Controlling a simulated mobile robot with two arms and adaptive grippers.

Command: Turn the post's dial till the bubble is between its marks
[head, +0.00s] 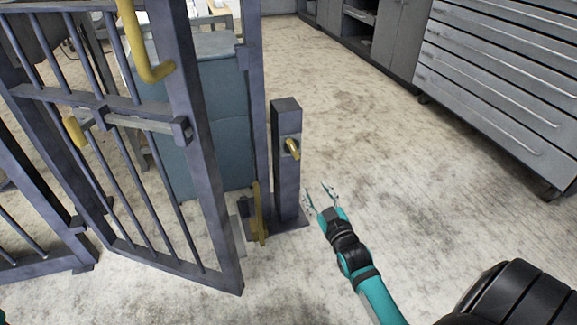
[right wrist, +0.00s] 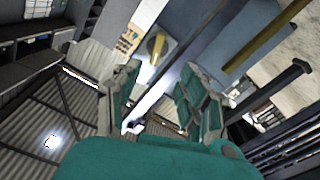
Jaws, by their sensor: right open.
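The post (head: 286,180) is a short dark grey-purple column standing on a floor plate beside the gate. Its dial shows as a yellow knob (head: 292,150) on a light plate near the top. The yellow knob also shows in the right wrist view (right wrist: 156,47), beyond the fingers. My right gripper (head: 321,196) is open and empty, to the right of the post and lower in the picture than the knob, apart from it. In the right wrist view its fingers (right wrist: 160,92) are spread. I cannot make out the bubble or its marks.
The barred metal gate (head: 210,215) with a yellow hooked handle (head: 147,62) stands left of the post. A yellow upright bar (head: 258,215) is near the post's foot. Grey drawer cabinets (head: 490,90) line the right. The floor (head: 370,130) between is clear.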

